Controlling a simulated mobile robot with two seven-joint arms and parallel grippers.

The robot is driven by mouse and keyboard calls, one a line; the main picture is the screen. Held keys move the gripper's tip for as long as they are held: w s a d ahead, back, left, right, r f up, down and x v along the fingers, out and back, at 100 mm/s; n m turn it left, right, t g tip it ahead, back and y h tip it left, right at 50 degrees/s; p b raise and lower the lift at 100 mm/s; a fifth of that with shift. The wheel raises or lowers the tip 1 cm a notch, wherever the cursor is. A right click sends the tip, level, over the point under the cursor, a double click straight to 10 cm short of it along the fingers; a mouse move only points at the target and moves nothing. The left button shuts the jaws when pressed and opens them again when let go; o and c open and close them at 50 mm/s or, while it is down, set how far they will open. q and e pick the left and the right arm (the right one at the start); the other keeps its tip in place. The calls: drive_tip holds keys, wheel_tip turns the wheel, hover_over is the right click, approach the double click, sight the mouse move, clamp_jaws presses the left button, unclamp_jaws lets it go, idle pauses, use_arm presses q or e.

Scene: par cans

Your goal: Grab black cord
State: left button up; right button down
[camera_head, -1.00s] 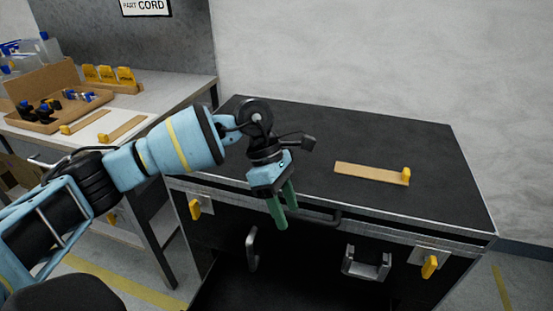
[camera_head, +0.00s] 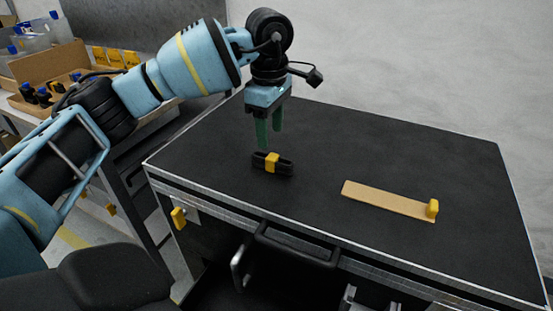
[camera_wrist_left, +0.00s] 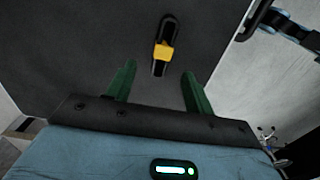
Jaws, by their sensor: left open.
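The black cord (camera_head: 273,165) is a short dark bundle with a yellow band around its middle. It lies on the black top of the workbench, near the left front part. In the left wrist view the cord (camera_wrist_left: 163,45) lies ahead of and between the green fingers. My left gripper (camera_head: 270,146) is open and points down just above and behind the cord, with nothing between its fingers. In the wrist view my left gripper (camera_wrist_left: 158,80) has its fingers wide apart. My right gripper is not in view.
A tan strip with a yellow end piece (camera_head: 388,200) lies on the black benchtop (camera_head: 330,150) to the right. A side table at the left holds a cardboard box (camera_head: 50,68) with bottles and several yellow items (camera_head: 115,57). The benchtop's middle is clear.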

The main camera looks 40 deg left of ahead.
sight(272, 156)
use_arm(q)
drive_tip(key=shift+s+f, duration=0.1)
drive_tip(key=shift+f, duration=1.25)
drive_tip(key=shift+d+f+b, duration=0.15)
drive_tip(key=shift+f+b, duration=0.15)
drive_tip(key=shift+f, duration=1)
drive_tip(key=shift+d+f+b, duration=0.15)
drive_tip(key=shift+f+b, duration=0.15)
drive_tip(key=shift+f, duration=0.95)
drive_tip(key=c, duration=1.1)
